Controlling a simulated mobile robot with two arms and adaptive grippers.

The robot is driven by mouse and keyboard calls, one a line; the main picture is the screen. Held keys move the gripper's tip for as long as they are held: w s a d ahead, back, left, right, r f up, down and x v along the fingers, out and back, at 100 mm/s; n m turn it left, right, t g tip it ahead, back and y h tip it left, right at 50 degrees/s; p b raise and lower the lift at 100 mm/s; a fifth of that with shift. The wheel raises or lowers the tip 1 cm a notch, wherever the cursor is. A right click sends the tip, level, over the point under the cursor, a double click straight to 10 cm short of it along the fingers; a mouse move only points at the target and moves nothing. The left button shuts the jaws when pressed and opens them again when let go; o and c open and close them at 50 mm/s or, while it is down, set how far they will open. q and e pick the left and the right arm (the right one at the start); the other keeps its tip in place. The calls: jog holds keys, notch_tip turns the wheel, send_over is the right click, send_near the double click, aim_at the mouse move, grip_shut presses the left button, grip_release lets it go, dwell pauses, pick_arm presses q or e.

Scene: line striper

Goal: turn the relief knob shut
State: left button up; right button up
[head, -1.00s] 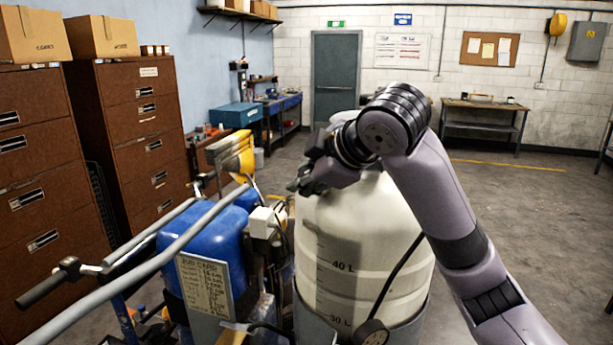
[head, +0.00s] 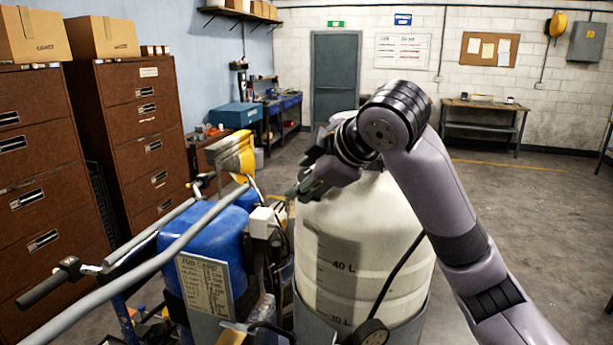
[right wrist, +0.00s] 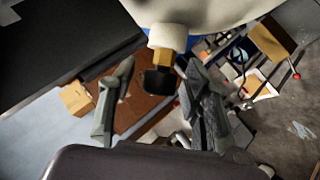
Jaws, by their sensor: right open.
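The relief knob (right wrist: 158,82) is a small dark cap on a brass stem (right wrist: 168,59), set in a white fitting at the tank's edge in the right wrist view. My right gripper (right wrist: 159,68) is open, with one finger on each side of the knob; gaps show between fingers and knob, and I see no contact. In the head view my right gripper (head: 304,187) is at the upper left shoulder of the white tank (head: 350,240), and the knob cannot be made out there. How far the knob is turned cannot be told. My left gripper is not in view.
A blue tank (head: 205,240) with a label plate stands left of the white tank, with grey handlebars (head: 175,240) passing over it. A yellow part (head: 233,155) rises behind it. Open floor lies right.

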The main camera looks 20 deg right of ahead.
jog(key=v, duration=1.2)
